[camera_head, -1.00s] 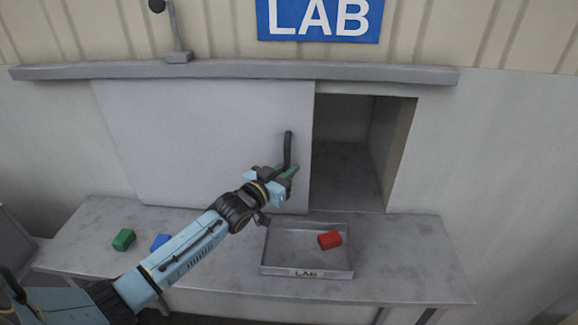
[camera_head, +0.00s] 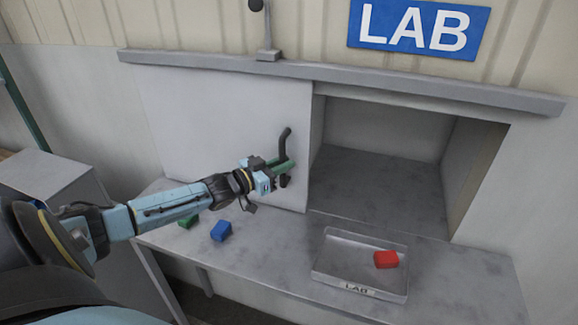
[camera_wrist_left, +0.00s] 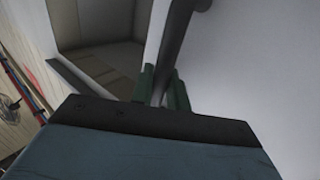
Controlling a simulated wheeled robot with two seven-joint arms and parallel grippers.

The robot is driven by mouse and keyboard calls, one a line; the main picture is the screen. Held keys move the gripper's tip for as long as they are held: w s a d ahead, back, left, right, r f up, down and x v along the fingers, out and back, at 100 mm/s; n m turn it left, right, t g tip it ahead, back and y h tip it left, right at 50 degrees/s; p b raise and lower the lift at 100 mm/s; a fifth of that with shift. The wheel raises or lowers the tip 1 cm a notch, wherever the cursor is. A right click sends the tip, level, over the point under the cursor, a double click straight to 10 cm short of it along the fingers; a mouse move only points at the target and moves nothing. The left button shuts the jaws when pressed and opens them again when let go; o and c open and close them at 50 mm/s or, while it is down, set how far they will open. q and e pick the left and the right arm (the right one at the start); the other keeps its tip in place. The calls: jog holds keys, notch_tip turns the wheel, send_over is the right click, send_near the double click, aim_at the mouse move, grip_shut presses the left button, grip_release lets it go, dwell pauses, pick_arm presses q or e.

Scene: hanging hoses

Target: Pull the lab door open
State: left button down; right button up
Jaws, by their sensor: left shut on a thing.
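The lab door (camera_head: 220,120) is a pale grey sliding panel under a rail, and it stands partly open to the left. A dark opening (camera_head: 385,150) shows at its right. The door's dark bar handle (camera_head: 284,143) is near its right edge. My left gripper (camera_head: 284,167) is shut on the handle, its green fingers on either side of the bar. The left wrist view also shows the fingers (camera_wrist_left: 163,90) around the handle (camera_wrist_left: 176,45). My right gripper is in neither view.
A grey counter (camera_head: 460,280) runs below the door. On it a metal tray (camera_head: 330,274) marked LAB holds a red block (camera_head: 386,259). A blue block (camera_head: 221,231) and a green block (camera_head: 188,221) lie at the left. A LAB sign (camera_head: 418,27) hangs above.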

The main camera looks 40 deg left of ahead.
pick_arm(q)
jog(key=shift+a+r, duration=0.1)
jog(key=c, duration=1.4)
grip_release()
jog(key=shift+c, duration=0.2)
jog(key=v, duration=1.3)
jog(key=shift+s+p, duration=0.15)
jog(key=shift+p, duration=0.3)
